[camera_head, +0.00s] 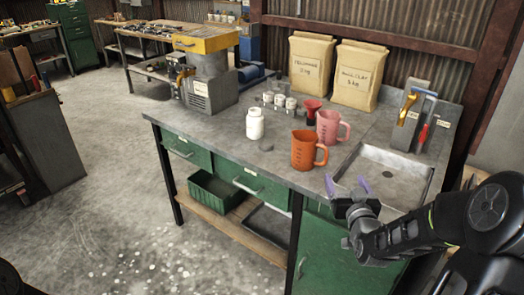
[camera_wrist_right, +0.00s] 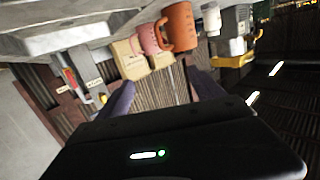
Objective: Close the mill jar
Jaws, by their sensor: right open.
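A white jar (camera_head: 255,124) stands upright on the grey workbench, left of the jugs. Its top is too small to tell whether it is open. It also shows at the upper right in the right wrist view (camera_wrist_right: 212,19). A small dark grey disc (camera_head: 266,145), perhaps a lid, lies flat on the bench just in front of the jar. My right gripper (camera_head: 346,184) is open and empty, with its purple fingers apart, over the front of the bench by the sink. It is well to the right of the jar and disc. My left gripper is not in view.
An orange jug (camera_head: 304,150) and a pink jug (camera_head: 330,128) stand between my right gripper and the jar. A red funnel (camera_head: 312,110), paper bags (camera_head: 311,64) and a yellow-topped machine (camera_head: 207,75) stand behind. The sink (camera_head: 391,165) is at right; the bench's front left is clear.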

